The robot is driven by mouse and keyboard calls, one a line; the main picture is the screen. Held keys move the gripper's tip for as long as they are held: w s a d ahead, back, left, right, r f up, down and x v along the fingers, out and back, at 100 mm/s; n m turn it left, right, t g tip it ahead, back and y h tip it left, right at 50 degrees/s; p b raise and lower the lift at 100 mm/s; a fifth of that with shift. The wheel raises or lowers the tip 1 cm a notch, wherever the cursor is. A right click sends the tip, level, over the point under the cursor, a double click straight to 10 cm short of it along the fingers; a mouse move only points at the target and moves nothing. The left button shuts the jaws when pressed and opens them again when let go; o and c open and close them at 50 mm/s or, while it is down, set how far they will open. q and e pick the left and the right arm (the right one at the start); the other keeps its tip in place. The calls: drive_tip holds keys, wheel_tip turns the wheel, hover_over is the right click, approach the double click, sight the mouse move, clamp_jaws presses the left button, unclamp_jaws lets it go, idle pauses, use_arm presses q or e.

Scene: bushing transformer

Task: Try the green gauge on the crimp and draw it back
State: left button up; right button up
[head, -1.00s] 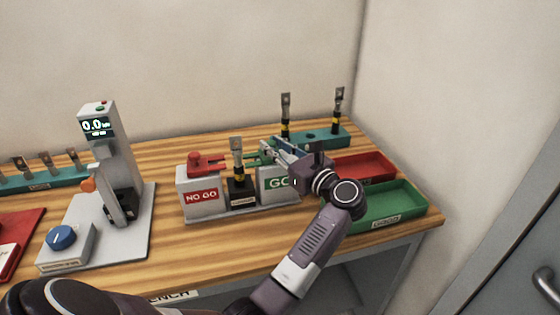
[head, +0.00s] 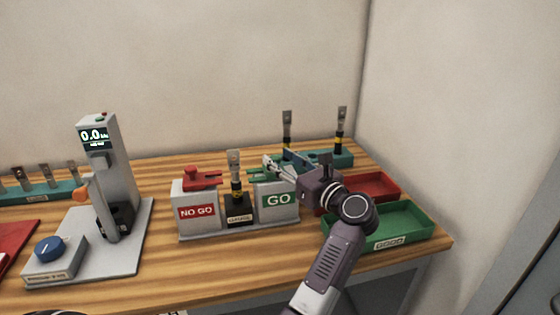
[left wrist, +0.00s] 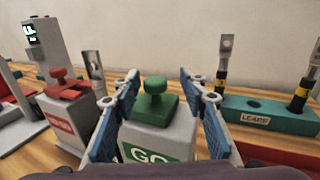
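The green gauge (head: 262,176) rests on the GO block (head: 280,200); its round knob shows in the left wrist view (left wrist: 155,88). My left gripper (head: 278,163) is open, with its blue-padded fingers on either side of the gauge, apart from the knob. Its fingers fill both sides of the left wrist view (left wrist: 155,110). The crimped lead (head: 235,172) stands upright in the black holder (head: 239,211) between the GO and NO GO blocks. Its lug also shows in the left wrist view (left wrist: 93,66). My right gripper is out of view.
The red gauge (head: 200,178) sits on the NO GO block (head: 196,211). A teal rack (head: 340,160) holds two leads behind my gripper. A red tray (head: 388,186) and a green tray (head: 420,232) lie right. A grey tester (head: 108,175) stands left.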

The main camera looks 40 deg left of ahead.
use_arm(q)
drive_tip(key=shift+a+r, duration=0.1)
drive_tip(key=shift+r, duration=0.1)
wheel_tip(320, 180, up, 10)
drive_tip(key=shift+f, duration=0.2)
idle(0.6)
